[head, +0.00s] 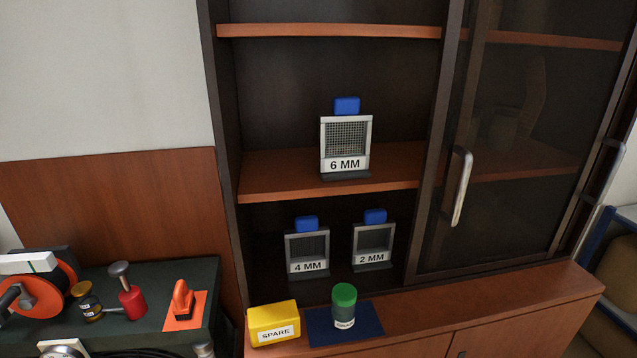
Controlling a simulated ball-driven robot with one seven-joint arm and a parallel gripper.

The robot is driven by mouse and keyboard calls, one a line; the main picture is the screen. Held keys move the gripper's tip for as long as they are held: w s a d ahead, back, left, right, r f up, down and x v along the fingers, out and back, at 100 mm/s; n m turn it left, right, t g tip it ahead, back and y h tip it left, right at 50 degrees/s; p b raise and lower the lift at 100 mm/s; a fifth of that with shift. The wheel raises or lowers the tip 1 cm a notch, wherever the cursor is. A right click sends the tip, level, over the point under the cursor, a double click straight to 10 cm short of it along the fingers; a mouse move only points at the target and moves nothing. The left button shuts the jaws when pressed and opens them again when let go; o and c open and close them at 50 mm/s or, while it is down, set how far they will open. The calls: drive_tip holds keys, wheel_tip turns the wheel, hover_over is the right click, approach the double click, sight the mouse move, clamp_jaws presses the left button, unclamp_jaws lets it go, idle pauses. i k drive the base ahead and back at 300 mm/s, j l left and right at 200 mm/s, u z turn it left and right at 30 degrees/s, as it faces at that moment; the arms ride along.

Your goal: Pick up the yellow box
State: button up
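The yellow box (273,320) stands at the left front of the wooden cabinet ledge in the head view. Its front carries a white label reading SPARE. It sits just left of a dark blue mat (368,327), and nothing covers it. My gripper is not in view, so its opening and its place relative to the box do not show.
A green-capped jar (344,302) stands on the mat. Framed sieves marked 4 MM (308,266), 2 MM (373,258) and 6 MM (346,165) stand on shelves behind. A dark bench (150,276) with tools lies left. The ledge (480,309) is clear to the right.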

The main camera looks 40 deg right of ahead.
sight(268, 324)
drive_tip(key=i+j, duration=0.8)
drive_tip(key=j+z, duration=0.05)
drive_tip(key=j, duration=0.05)
